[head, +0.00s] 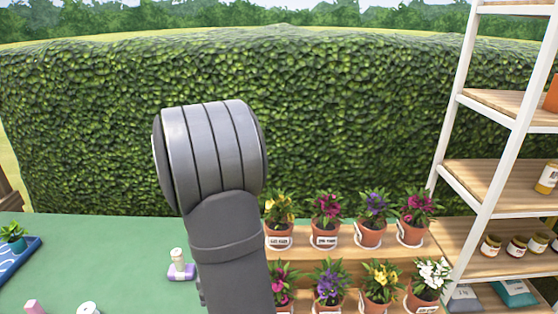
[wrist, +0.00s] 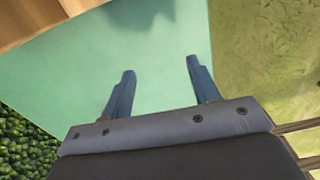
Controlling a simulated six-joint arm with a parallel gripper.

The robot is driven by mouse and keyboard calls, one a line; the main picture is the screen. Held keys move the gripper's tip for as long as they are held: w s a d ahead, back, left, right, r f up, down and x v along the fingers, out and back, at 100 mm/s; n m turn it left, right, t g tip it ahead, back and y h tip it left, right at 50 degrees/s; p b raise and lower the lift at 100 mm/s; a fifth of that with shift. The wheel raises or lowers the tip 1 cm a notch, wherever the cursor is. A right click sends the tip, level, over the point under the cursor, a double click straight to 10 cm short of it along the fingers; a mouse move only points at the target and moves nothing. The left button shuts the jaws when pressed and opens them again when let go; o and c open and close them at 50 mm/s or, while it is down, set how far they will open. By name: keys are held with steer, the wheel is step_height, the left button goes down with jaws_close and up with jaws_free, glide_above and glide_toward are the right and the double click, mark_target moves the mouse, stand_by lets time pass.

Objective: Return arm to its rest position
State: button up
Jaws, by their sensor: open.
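My gripper (wrist: 160,83) shows in the wrist view with its two dark blue fingers spread apart and nothing between them. Beyond the fingers is the bare green table top (wrist: 150,45), with a dark shadow on it. In the head view my grey arm rises in the middle, in front of the hedge. The gripper itself is hidden in that view.
Several potted flowers (head: 328,205) stand on a stepped wooden stand (head: 340,250) right of my arm. A white-framed shelf (head: 500,170) with jars stands at the far right. A blue tray (head: 20,262) with a plant lies at the left. Small items, including a bottle on a purple base (head: 181,272), stand on the green table (head: 100,255).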

steer(key=shift+a+f, duration=0.35)
steer(key=shift+a, duration=0.25)
steer(key=shift+a+f, duration=0.3)
steer(key=shift+a, duration=0.25)
steer(key=shift+o, duration=0.5)
